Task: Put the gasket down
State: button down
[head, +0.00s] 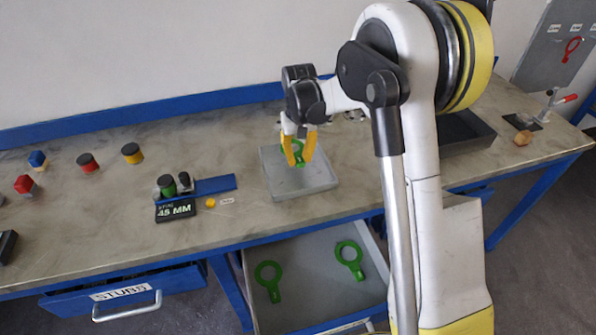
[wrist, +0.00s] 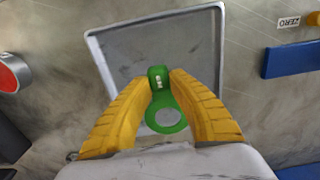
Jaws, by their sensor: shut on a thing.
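A green gasket, a ring with a tab (wrist: 166,119), is held between the yellow fingers of my gripper (wrist: 160,82). The fingers pinch it at the tab end, and the ring lies toward the wrist in the wrist view. In the head view my gripper (head: 298,160) points down over a shallow grey tray (head: 312,188) on the bench, with the green gasket (head: 299,153) between its fingers. The tray's rim also shows in the wrist view (wrist: 158,19). I cannot tell the exact height of the gasket above the tray floor. The tray looks otherwise empty.
An open drawer (head: 330,306) below the bench holds two more green ring gaskets (head: 268,275). Left of the tray stand a blue bar (head: 215,185), a "45 MM" block (head: 175,210) and several coloured stubs. A dark tray (head: 465,132) lies behind my arm.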

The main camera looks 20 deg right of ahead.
aim_at(298, 173)
notch_tip(298, 173, down, 4)
jog(key=shift+w+a+f+b, duration=0.1)
jog(key=shift+f+b, duration=0.05)
jog(key=shift+b, duration=0.8)
jog(key=c, duration=1.3)
grip_release()
jog(key=shift+c, duration=0.2)
